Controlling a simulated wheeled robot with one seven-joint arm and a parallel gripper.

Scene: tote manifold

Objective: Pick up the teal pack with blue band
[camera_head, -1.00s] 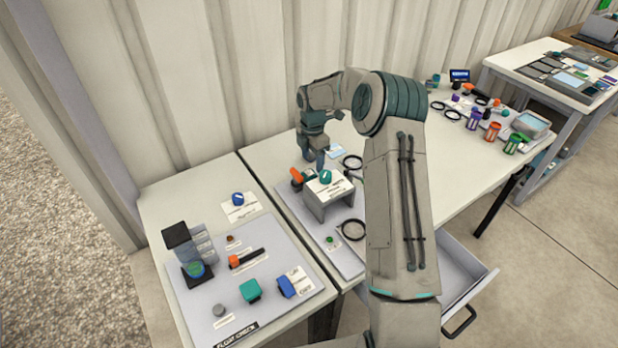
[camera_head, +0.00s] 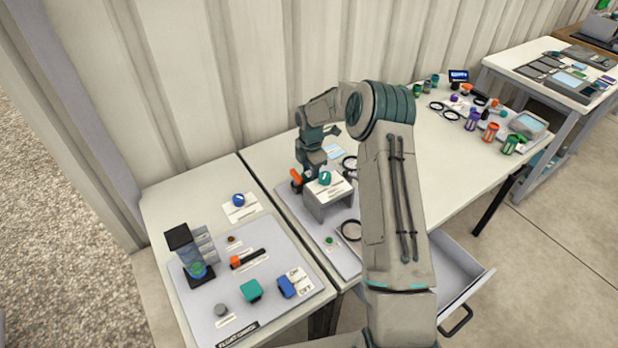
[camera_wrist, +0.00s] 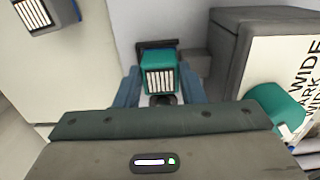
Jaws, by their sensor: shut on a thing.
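The teal pack (camera_wrist: 158,62) is between the two blue-grey fingers of my gripper (camera_wrist: 160,78) in the wrist view. My gripper is shut on the pack, with a finger against each side. A dark frame-like part shows just behind the pack. In the head view my gripper (camera_head: 310,170) is low over the middle table, behind a grey stand, and the pack cannot be made out there.
The grey stand (camera_head: 328,207) with a teal knob (camera_head: 325,178) on top is close beside my gripper; it fills the right of the wrist view. An orange-topped item (camera_head: 296,177) is just left. A dark pack (camera_wrist: 45,12) shows upper left. An open drawer (camera_head: 455,275) juts out in front.

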